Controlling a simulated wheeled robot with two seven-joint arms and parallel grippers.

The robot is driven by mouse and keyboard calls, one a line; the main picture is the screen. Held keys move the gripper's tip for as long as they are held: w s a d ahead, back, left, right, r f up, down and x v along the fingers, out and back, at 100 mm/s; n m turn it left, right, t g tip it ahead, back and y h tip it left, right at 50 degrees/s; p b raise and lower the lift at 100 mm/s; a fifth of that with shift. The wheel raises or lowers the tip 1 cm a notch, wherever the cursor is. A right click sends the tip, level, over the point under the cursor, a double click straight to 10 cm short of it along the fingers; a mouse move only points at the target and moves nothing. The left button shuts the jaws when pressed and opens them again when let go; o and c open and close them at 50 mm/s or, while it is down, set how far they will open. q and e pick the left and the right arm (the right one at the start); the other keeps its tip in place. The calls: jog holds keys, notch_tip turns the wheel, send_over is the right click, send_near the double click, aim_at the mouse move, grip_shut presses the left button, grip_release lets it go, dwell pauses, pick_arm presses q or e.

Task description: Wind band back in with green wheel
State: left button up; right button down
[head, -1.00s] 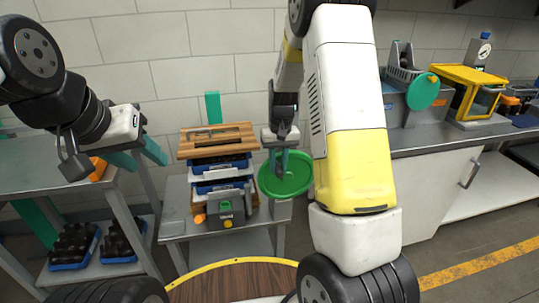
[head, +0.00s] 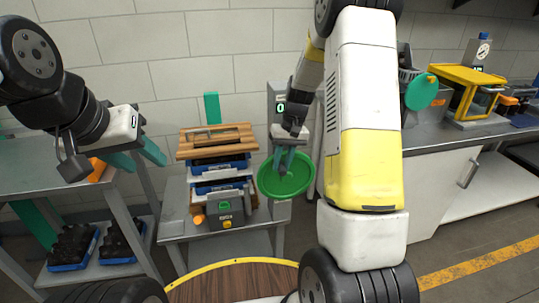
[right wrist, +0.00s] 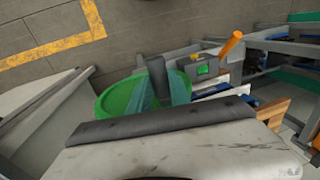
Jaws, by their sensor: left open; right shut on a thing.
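The green wheel (head: 270,187) is a round dish-like disc at the right of a stack on a small grey bench. My right gripper (head: 287,162) is shut on the wheel, with its teal fingers over the upper middle of the disc. The exact part gripped is hidden by the fingers. In the right wrist view the wheel (right wrist: 113,100) lies behind the fingers (right wrist: 160,90). My left gripper (head: 136,157) is open and empty, well left of the stack. I cannot make out the band for certain.
The stack has a wooden top (head: 215,142), blue trays (head: 218,172) and a grey box (head: 227,220) with a green button. A round wooden table (head: 235,283) is in front. A yellow-framed machine (head: 468,85) stands on the counter at right. Dark items in blue trays sit low at left.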

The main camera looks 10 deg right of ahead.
jog(key=shift+w+d+r+y, duration=0.1)
jog(key=shift+d+y, duration=0.55)
jog(key=shift+d, duration=0.4)
jog(key=shift+d+r+y, duration=0.1)
jog(key=shift+d+y, duration=0.55)
jog(key=shift+d, duration=0.35)
jog(key=c, duration=1.2)
grip_release()
jog(key=shift+f, duration=0.1)
jog(key=shift+d+r, duration=0.1)
jog(key=shift+r, duration=0.35)
jog(key=v, duration=0.7)
